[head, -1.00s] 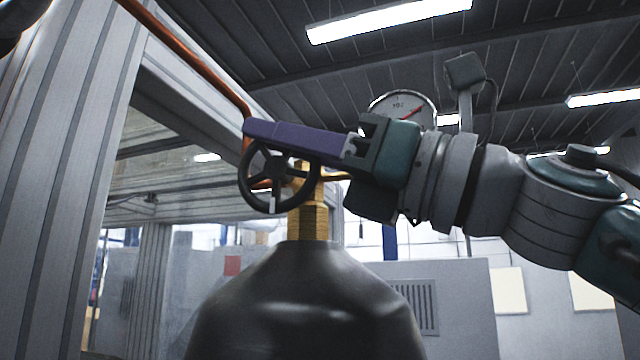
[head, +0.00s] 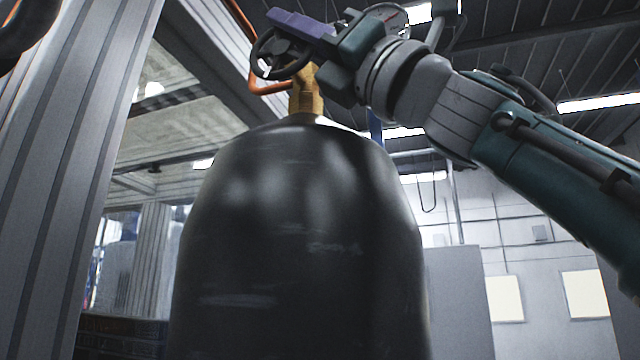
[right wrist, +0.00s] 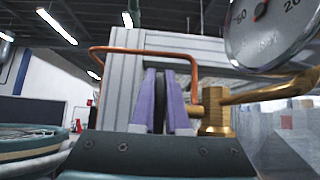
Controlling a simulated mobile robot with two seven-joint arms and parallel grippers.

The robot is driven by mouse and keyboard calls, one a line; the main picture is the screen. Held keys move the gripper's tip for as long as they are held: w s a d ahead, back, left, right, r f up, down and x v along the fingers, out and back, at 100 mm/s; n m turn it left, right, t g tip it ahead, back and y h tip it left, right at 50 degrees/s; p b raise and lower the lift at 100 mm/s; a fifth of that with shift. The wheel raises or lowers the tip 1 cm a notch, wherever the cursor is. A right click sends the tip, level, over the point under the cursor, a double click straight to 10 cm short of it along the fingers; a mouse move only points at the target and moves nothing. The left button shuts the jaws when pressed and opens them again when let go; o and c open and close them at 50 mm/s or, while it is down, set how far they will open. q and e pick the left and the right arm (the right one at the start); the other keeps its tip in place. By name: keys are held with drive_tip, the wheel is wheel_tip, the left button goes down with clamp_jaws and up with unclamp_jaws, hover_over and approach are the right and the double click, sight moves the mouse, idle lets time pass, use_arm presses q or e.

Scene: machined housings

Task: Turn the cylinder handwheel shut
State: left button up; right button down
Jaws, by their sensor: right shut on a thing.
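The black handwheel (head: 282,54) stands on the side of the brass valve (head: 306,92) on top of the dark gas cylinder (head: 300,230), near the top of the head view. My right gripper (head: 290,22) has purple fingers and is shut on the wheel's rim, reaching in from the right. In the right wrist view the two purple fingers (right wrist: 160,102) stand on both sides of the dark rim (right wrist: 159,100), with the brass valve (right wrist: 216,108) just to their right. A dark rounded part at the head view's top left corner may be my left arm; my left gripper does not show.
A round pressure gauge (right wrist: 266,28) sits close to the right of the fingers. A copper pipe (right wrist: 150,54) loops behind the wheel. Grey frame posts (head: 80,170) stand at the left of the head view. A grey wall (head: 500,250) lies behind on the right.

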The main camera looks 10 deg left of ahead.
drive_tip(key=c, duration=0.9)
unclamp_jaws()
drive_tip(key=shift+d+f+b, duration=0.2)
drive_tip(key=shift+f+b, duration=0.1)
drive_tip(key=b+v, duration=0.7)
drive_tip(key=v, duration=0.1)
drive_tip(key=shift+d+f, duration=0.15)
drive_tip(key=shift+f, duration=0.05)
drive_tip(key=shift+s+d+f, duration=0.15)
drive_tip(key=shift+d, duration=0.25)
